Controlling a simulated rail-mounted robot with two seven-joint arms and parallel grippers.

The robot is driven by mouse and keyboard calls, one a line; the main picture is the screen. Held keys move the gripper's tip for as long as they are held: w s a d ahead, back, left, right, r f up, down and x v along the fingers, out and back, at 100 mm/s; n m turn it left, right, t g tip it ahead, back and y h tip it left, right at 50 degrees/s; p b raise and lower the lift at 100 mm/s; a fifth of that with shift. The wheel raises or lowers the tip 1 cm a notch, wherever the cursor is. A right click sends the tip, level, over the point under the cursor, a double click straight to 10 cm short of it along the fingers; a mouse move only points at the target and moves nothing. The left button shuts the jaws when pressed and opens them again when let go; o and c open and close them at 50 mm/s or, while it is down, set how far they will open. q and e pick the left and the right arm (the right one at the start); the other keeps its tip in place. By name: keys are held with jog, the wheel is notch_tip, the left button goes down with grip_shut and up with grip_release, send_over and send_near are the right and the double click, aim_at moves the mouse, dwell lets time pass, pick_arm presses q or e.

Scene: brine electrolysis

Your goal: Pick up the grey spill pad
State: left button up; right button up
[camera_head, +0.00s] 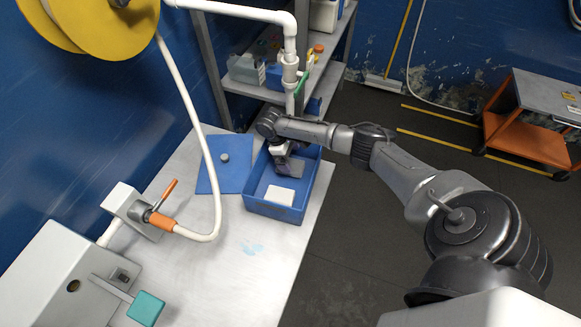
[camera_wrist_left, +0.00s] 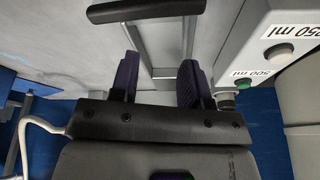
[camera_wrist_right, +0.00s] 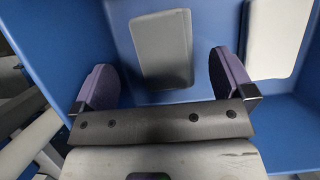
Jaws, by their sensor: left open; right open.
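The grey spill pad (camera_wrist_right: 163,48) lies on the floor of an open blue bin (camera_wrist_right: 60,38), seen in the right wrist view. My right gripper (camera_wrist_right: 160,72) is open, with one finger on each side of the pad and a gap to both. In the head view, my right gripper (camera_head: 284,163) reaches down into the far part of the blue bin (camera_head: 272,208) and covers much of that area. My left gripper (camera_wrist_left: 157,72) is open with nothing between its fingers; it does not show in the head view.
A white pad (camera_head: 279,196) lies in the bin's near part. A blue mat (camera_head: 222,178) with a small grey knob is left of the bin. A white hose (camera_head: 212,180) curves over the table.

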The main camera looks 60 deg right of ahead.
aim_at(294, 165)
jog(key=x, duration=0.2)
jog(key=b+x, duration=0.1)
jog(key=x, duration=0.2)
jog(key=shift+s+a, duration=0.1)
jog(key=shift+a, duration=0.05)
jog(key=shift+f, duration=0.25)
dwell(0.5)
jog(key=c, duration=1)
